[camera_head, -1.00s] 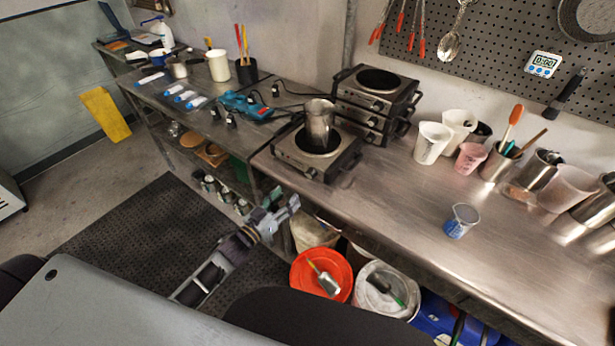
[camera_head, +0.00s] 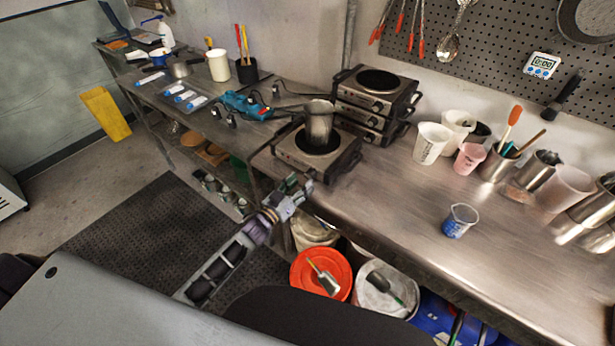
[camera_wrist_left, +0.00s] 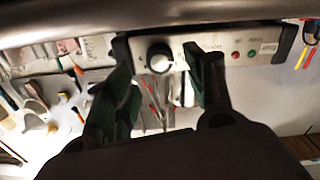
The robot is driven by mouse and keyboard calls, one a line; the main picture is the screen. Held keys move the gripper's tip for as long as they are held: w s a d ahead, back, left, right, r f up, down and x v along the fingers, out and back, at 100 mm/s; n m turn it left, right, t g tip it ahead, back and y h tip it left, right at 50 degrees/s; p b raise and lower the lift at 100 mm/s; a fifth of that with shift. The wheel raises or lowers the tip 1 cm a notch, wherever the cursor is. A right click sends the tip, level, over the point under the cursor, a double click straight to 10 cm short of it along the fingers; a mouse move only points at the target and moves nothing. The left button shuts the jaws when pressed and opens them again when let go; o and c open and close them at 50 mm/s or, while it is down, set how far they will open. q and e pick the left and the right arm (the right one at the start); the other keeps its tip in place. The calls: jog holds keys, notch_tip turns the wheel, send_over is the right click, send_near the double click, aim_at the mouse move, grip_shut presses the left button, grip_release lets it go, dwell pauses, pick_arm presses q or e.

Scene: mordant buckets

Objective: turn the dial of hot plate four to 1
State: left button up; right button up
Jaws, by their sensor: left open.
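A hot plate (camera_head: 285,155) stands at the left end of the steel bench, with a metal beaker (camera_head: 319,122) on it. Its front panel (camera_wrist_left: 225,45) fills the upper middle of the left wrist view, with a round dial (camera_wrist_left: 160,57) and red and green lights. The dial's setting and the plate's number are too blurred to read. My left gripper (camera_head: 302,184) is open just in front of this panel. In the left wrist view its fingers (camera_wrist_left: 163,78) stand either side of the dial, apparently apart from it. My right gripper is out of view.
Stacked hot plates (camera_head: 375,100) stand behind. A blue-marked cup (camera_head: 460,220) is on the bench, with beakers and tool pots at the right. An orange-lidded bucket (camera_head: 321,272) and a white bucket (camera_head: 385,288) stand below the bench edge.

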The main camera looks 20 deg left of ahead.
aim_at(309, 176)
pick_arm(q)
jog(key=shift+x, duration=2.2)
jog(key=shift+c, duration=0.2)
jog(key=c, duration=1)
